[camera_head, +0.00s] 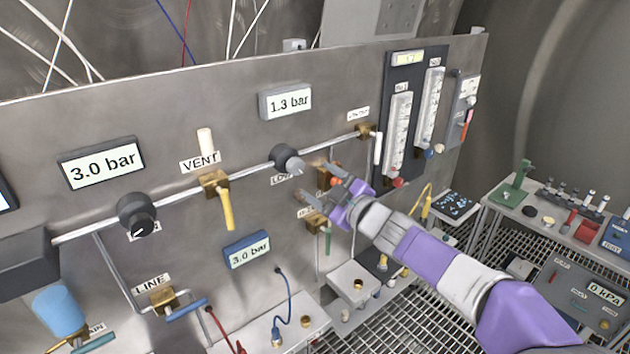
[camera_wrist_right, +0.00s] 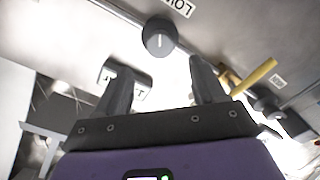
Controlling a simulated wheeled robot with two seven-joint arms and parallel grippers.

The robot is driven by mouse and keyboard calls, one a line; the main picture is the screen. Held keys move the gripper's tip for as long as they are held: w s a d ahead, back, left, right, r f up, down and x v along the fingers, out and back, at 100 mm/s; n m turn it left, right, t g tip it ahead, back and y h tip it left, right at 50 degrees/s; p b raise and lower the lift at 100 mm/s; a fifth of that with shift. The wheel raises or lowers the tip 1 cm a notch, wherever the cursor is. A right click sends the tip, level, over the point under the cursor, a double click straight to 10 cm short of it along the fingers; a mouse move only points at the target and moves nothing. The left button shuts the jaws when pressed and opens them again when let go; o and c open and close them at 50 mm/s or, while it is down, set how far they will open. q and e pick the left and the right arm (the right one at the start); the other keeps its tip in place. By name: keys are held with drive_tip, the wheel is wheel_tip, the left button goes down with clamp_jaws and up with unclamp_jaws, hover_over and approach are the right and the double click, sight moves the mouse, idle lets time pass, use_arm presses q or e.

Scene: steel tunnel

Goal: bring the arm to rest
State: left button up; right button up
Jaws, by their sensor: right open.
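My right arm, purple and white, reaches in from the lower right in the head view. My right gripper (camera_head: 319,189) is open in front of the steel panel (camera_head: 330,110), just below the dark round knob (camera_head: 286,159) on the pipe. In the right wrist view the two dark fingers (camera_wrist_right: 160,76) are spread, and I see nothing held between them. The knob (camera_wrist_right: 158,38) shows above the fingertips there, apart from them. The gripper partly hides a label and brass valves (camera_head: 316,218) behind it. My left gripper is not in view.
A yellow vent lever (camera_head: 227,209), a black knob (camera_head: 138,214) and a blue cup-like part (camera_head: 60,311) stand out from the panel. Flow tubes (camera_head: 399,135) are at its right. A low bench with a grey box (camera_head: 352,281) lies below. A side table (camera_head: 540,208) holds tools.

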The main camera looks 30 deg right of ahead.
drive_tip(key=w+a+f+m+g+y, duration=0.15)
drive_tip(key=a+f, duration=0.25)
drive_tip(key=f, duration=0.7)
drive_tip(key=w+a+f+m+g+b, duration=0.1)
drive_tip(key=a+f+m+g, duration=0.25)
drive_tip(key=f, duration=0.85)
drive_tip(key=w+a+f+m+g, duration=0.15)
drive_tip(key=a+f, duration=0.25)
drive_tip(key=f, duration=0.7)
drive_tip(key=s+a+f+m+g+b, duration=0.1)
drive_tip(key=s+a+f+g, duration=0.25)
drive_tip(key=f, duration=0.45)
drive_tip(key=s+a+f+m+g, duration=0.2)
drive_tip(key=s+a+f, duration=0.25)
drive_tip(key=f, duration=0.25)
drive_tip(key=s+a+f+m+g, duration=0.1)
drive_tip(key=s+a+f+g, duration=0.1)
drive_tip(key=s+f, duration=0.3)
drive_tip(key=s+a+f+m+g+y, duration=0.1)
drive_tip(key=s+a+f+g, duration=0.2)
drive_tip(key=s, duration=0.9)
wheel_tip(320, 180, down, 3)
drive_tip(key=shift+a+f+g+b, duration=0.1)
drive_tip(key=shift+a+g+b, duration=0.25)
drive_tip(key=shift+a, duration=0.25)
drive_tip(key=shift+y, duration=0.25)
